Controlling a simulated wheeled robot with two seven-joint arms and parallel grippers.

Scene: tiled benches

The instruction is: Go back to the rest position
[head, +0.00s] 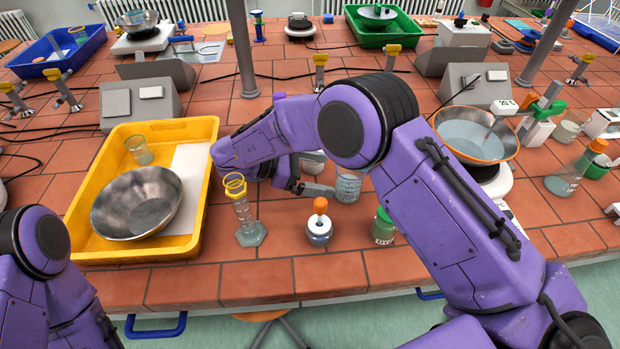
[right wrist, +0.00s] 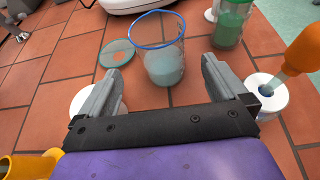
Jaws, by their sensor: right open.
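My right gripper (head: 322,176) is open and empty, low over the tiled bench near its middle. In the right wrist view its two fingers stand wide apart, with a glass beaker (right wrist: 165,66) showing ahead between them. The beaker (head: 348,187) stands upright on the tiles and holds some clear liquid. I cannot tell whether a finger touches it. My left arm (head: 40,270) shows at the lower left of the head view; its gripper is out of view.
A yellow tray (head: 90,190) with a steel bowl (head: 137,203) lies left. A bowl of liquid (head: 472,139) sits right.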

